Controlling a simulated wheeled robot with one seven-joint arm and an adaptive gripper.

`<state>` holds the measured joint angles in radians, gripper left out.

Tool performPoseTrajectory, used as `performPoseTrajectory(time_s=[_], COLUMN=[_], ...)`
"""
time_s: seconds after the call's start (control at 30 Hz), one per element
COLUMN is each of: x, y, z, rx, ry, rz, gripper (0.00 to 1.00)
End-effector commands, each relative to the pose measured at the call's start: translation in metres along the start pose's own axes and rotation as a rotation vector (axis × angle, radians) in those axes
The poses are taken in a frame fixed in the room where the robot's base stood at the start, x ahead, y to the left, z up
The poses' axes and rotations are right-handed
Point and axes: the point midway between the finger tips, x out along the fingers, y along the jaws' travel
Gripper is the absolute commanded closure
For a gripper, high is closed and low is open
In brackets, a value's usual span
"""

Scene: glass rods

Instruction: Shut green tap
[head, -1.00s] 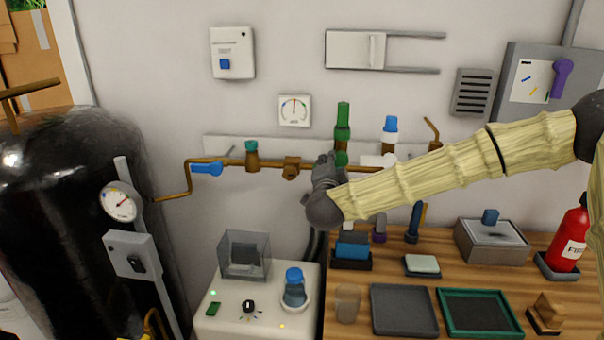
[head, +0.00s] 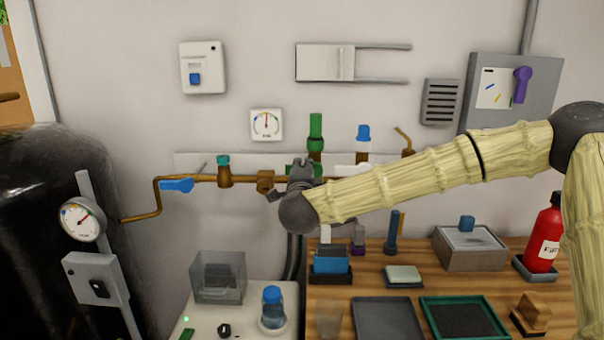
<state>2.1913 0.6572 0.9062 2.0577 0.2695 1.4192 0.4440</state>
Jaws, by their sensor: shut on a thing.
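A green tap (head: 316,132) stands on the brass pipe along the wall, with a tall green upright part above the pipe. My dark grey gripper (head: 301,168) is at the pipe, at the tap's lower part, and is shut on a green part of it. Green shows at both sides of the gripper's top. The gripper hides most of this lower part, so the handle's exact angle cannot be told.
On the same pipe are a blue lever (head: 177,185), a green-topped brass fitting (head: 223,172) and a blue-capped fitting (head: 363,140). A round gauge (head: 266,124) hangs above. Below are a white machine with a blue-capped bottle (head: 272,308) and a wooden bench.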

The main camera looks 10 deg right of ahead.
Motion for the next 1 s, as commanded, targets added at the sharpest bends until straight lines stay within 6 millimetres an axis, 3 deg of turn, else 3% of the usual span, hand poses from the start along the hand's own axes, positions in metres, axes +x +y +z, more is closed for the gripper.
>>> performPoseTrajectory(time_s=[0.3, 0.33, 0.43, 0.8, 1.0], x=[0.001, 0.001, 0.0, -0.002, -0.024], y=[0.001, 0.001, 0.001, 0.0, 0.0], z=[-0.001, -0.001, -0.001, 0.001, 0.001], rx=[0.003, 0.003, 0.002, 0.001, 0.0], ry=[0.002, 0.002, 0.002, -0.001, -0.003], rz=[0.002, 0.002, 0.002, 0.001, 0.0], gripper=[1.0, 0.73, 0.56, 0.56, 0.56])
